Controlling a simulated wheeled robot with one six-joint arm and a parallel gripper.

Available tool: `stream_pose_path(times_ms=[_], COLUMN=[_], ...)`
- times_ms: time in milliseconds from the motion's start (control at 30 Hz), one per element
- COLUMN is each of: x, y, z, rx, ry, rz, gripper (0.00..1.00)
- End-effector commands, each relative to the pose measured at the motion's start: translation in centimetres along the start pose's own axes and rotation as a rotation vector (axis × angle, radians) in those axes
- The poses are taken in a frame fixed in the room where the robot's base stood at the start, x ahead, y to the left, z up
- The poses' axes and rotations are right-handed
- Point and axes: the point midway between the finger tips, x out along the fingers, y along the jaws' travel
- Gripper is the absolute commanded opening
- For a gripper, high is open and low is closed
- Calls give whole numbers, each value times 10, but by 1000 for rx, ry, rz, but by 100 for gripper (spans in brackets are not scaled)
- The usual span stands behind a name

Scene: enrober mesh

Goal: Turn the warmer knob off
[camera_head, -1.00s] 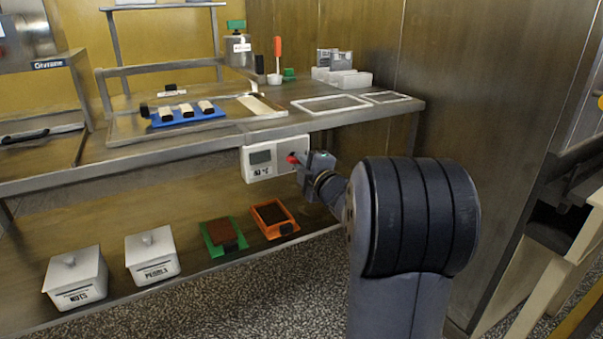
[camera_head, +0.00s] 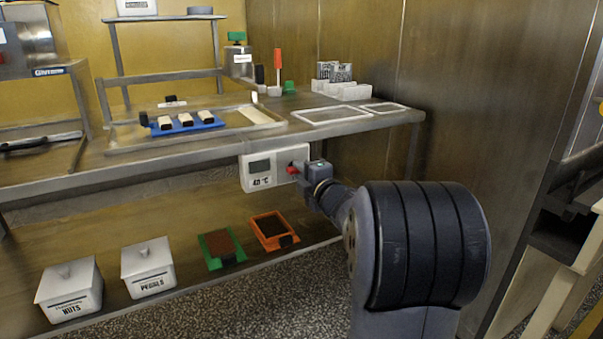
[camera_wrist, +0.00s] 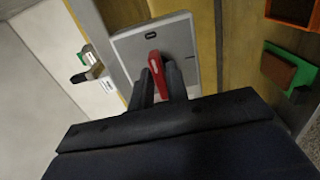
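The warmer control box (camera_head: 262,167) is a white unit under the front edge of the steel bench, with a grey display and a temperature label. Its red knob (camera_head: 293,168) is on the right part of the face. My gripper (camera_head: 300,170) is at the knob from the right. In the wrist view, the red knob (camera_wrist: 157,75) stands slightly tilted between the two dark fingers (camera_wrist: 160,82), which appear closed on its sides. The box face (camera_wrist: 135,52) lies behind it. The knob's lower end is partly hidden between the fingers.
On the bench are a blue tray (camera_head: 161,132) with white bars and white-framed panels (camera_head: 331,115). A wall panel (camera_head: 450,130) rises at right.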

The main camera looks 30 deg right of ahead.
Motion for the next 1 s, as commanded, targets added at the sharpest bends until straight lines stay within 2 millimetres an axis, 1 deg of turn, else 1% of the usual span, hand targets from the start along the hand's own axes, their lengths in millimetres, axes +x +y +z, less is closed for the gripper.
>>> stream_pose_path(times_ms=[33,200,433,533,667,900,1000], x=[0,0,-1,-7,-25,-73,-89], y=[0,0,0,1,2,2,2], z=[0,0,0,1,1,1,1], rx=[1,2,2,3,2,2,3], ry=[0,0,0,-2,-3,-4,-4], rz=[0,0,0,-1,0,0,0], gripper=[20,33,33,33,33,33,33])
